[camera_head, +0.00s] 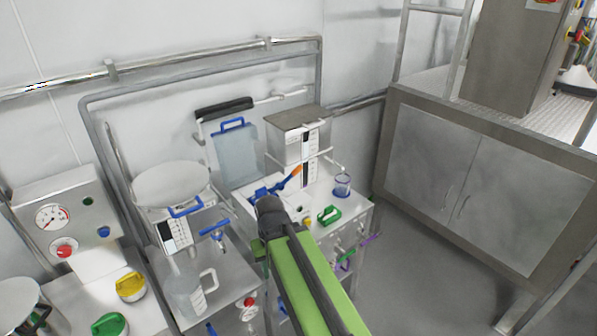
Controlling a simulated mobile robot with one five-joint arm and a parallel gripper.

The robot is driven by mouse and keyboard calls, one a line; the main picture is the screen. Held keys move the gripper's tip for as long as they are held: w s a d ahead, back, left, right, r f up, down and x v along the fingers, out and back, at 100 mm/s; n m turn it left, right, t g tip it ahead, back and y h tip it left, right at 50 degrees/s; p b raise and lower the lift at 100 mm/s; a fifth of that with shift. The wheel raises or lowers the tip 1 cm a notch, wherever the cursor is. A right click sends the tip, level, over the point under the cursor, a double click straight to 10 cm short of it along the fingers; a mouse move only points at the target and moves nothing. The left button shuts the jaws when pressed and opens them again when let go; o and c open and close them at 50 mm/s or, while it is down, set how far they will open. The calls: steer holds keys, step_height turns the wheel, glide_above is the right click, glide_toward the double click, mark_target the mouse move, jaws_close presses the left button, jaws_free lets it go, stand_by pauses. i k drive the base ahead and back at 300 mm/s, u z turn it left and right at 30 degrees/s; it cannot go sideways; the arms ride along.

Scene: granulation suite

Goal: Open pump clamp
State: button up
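My gripper (268,204) is the dark end of my green arm, seen from behind and above. It reaches over the right-hand bench, in front of the pump-like white box (296,150) with a grey top. A blue part (262,190) with an orange lever-like piece (290,178) shows just beyond my gripper. It looks like the pump clamp, but I cannot tell for sure. The orange piece slants up to the right. My wrist hides part of the blue piece, and I cannot see whether the fingers touch it. The fingers are too small and covered to judge.
A jug (188,290) and a scale-like device (172,195) stand left.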

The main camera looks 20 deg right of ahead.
mark_target(280, 185)
steer(key=u, duration=4.6)
steer(key=i, duration=0.1)
steer(key=z, duration=1.25)
steer(key=k, duration=0.3)
steer(key=u, duration=0.75)
steer(key=k, duration=2.55)
steer(key=z, duration=1.65)
steer(key=i, duration=0.5)
steer(key=u, duration=0.05)
